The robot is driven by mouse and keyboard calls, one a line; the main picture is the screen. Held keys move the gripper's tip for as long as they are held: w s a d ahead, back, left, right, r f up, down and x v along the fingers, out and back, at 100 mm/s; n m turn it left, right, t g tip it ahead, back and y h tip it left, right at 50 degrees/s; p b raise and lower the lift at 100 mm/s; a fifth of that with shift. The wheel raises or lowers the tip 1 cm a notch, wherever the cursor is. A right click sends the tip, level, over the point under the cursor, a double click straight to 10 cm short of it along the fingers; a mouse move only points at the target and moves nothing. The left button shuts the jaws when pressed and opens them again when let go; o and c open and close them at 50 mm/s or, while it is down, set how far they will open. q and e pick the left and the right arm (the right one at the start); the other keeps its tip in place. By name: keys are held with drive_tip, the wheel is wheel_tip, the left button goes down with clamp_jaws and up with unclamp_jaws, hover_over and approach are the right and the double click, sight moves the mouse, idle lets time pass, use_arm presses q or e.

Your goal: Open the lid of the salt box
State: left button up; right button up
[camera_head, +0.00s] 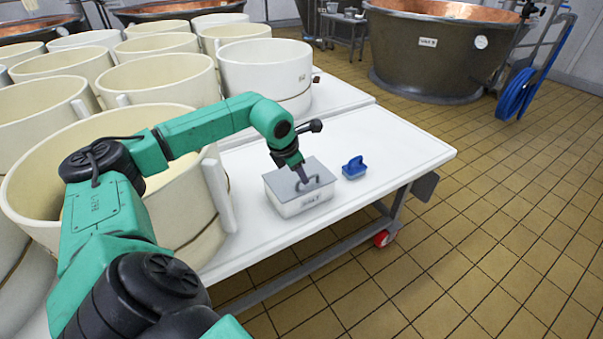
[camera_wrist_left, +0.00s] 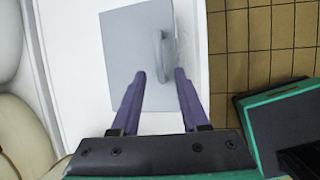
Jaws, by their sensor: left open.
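The salt box (camera_head: 292,207) is a small white box with a label on its front, standing on the white table. Its flat grey lid (camera_head: 279,183) is on it, closed. In the left wrist view the lid (camera_wrist_left: 124,38) fills the upper middle, with a raised grey handle (camera_wrist_left: 163,52) near its right edge. My left gripper (camera_head: 313,184) is over the lid, pointing down at the handle. In the left wrist view the purple fingers (camera_wrist_left: 160,73) are apart, with the lower end of the handle in line with the gap between them. Whether they touch the lid is unclear. My right gripper is not in view.
A blue tool (camera_head: 353,168) lies on the table (camera_head: 400,150) just right of the box. Large cream tubs (camera_head: 160,75) crowd the left side of the table, close to my left arm. The table's front right edge is near the box, with tiled floor beyond.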

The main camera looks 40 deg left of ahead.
use_arm(q)
drive_tip(key=shift+x, duration=1.15)
clamp_jaws()
idle(0.5)
